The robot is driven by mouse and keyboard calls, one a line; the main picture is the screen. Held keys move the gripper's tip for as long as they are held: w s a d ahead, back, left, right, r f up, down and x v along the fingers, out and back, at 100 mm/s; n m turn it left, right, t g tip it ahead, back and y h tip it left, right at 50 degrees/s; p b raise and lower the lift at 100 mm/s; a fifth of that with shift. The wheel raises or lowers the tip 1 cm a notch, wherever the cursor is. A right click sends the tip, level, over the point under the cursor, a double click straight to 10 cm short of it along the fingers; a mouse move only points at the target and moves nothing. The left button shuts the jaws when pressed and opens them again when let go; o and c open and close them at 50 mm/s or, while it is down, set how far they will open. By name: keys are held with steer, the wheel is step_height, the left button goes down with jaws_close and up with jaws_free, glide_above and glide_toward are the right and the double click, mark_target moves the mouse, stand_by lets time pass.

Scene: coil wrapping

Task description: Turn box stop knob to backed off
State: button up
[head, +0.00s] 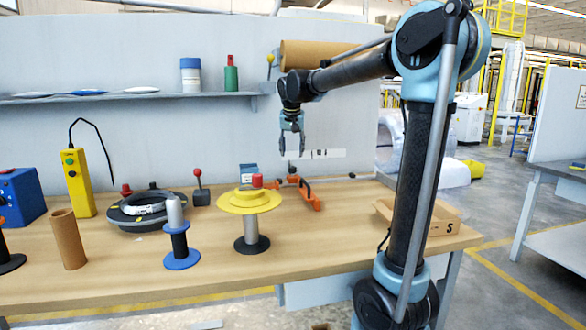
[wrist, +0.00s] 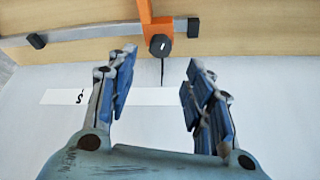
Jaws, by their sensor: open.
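In the wrist view a round black knob (wrist: 160,45) with a short white mark sits on an orange bracket (wrist: 147,12), with a thin dark line running down from it. I take this as the box stop knob. My gripper (wrist: 161,70) is open and empty, its blue-padded fingers to either side of the line, with the knob just past the fingertips. In the head view my gripper (head: 292,148) hangs above the back of the bench, fingers down. Orange parts (head: 308,196) lie below it; the knob cannot be made out clearly there.
A grey rail (wrist: 80,33) with black ends crosses behind the bracket. A shelf (head: 150,97) is on the wall.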

mark_target(292, 170)
steer(key=x, duration=0.8)
steer(key=shift+f, duration=0.2)
